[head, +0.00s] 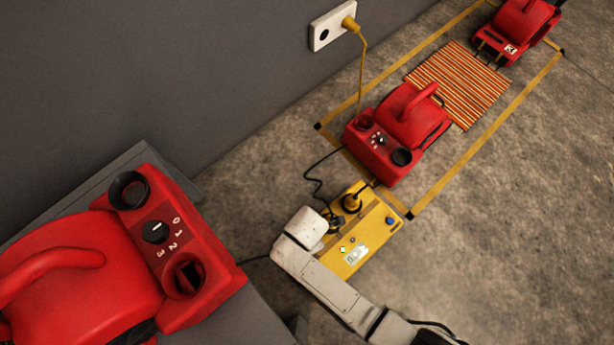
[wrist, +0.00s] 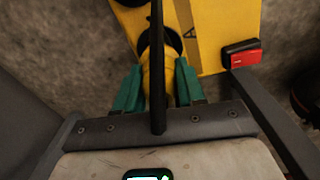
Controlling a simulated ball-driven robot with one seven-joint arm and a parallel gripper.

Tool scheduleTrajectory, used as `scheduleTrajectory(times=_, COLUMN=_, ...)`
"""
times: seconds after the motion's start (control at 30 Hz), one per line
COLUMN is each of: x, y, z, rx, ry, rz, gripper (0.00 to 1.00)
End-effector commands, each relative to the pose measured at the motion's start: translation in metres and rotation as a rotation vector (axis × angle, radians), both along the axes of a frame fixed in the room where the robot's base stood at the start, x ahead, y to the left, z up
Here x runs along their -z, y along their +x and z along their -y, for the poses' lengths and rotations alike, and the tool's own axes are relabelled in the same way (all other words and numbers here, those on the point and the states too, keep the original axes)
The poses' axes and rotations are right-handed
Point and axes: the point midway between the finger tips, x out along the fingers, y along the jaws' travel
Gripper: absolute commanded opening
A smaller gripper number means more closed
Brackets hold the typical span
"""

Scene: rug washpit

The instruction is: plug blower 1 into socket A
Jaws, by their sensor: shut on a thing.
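My gripper (wrist: 158,88) has green fingertips, shut on a yellow plug (wrist: 153,78) with a black cable running towards the wrist camera. The plug is at the yellow socket box (wrist: 212,20), beside a printed letter A; I cannot tell whether it is fully seated. In the head view the box (head: 372,238) lies on the floor, and my white wrist covers its left end and the held plug. A red blower (head: 80,265) with a 0-to-3 dial fills the lower left, a black cable leaving its right side. No blower number is readable.
Another plug (head: 352,203) stands in the box. A second red blower (head: 400,130) is behind it, then a striped rug (head: 460,82) and a third blower (head: 517,28). A yellow cord hangs from the wall socket (head: 322,34). Floor to the right is clear.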

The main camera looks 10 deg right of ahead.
Motion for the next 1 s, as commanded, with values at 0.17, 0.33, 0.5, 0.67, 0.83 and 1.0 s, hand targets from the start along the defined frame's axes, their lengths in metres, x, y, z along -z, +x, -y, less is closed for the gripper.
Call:
scheduleTrajectory(times=0.17, x=0.000, y=0.000, z=0.000, rx=0.000, ry=0.000, rz=0.001, gripper=0.06)
scheduleTrajectory(times=0.33, x=0.000, y=0.000, z=0.000, rx=0.000, ry=0.000, rz=0.001, gripper=0.06)
scheduleTrajectory(times=0.5, x=0.003, y=0.000, z=0.000, rx=0.000, ry=0.000, rz=0.001, gripper=0.06)
scheduleTrajectory(times=0.67, x=0.007, y=0.000, z=0.000, rx=0.000, ry=0.000, rz=0.001, gripper=0.06)
scheduleTrajectory(times=0.83, x=0.011, y=0.000, z=0.000, rx=0.000, ry=0.000, rz=0.001, gripper=0.06)
scheduleTrajectory(times=1.0, x=0.015, y=0.000, z=0.000, rx=0.000, ry=0.000, rz=0.001, gripper=0.06)
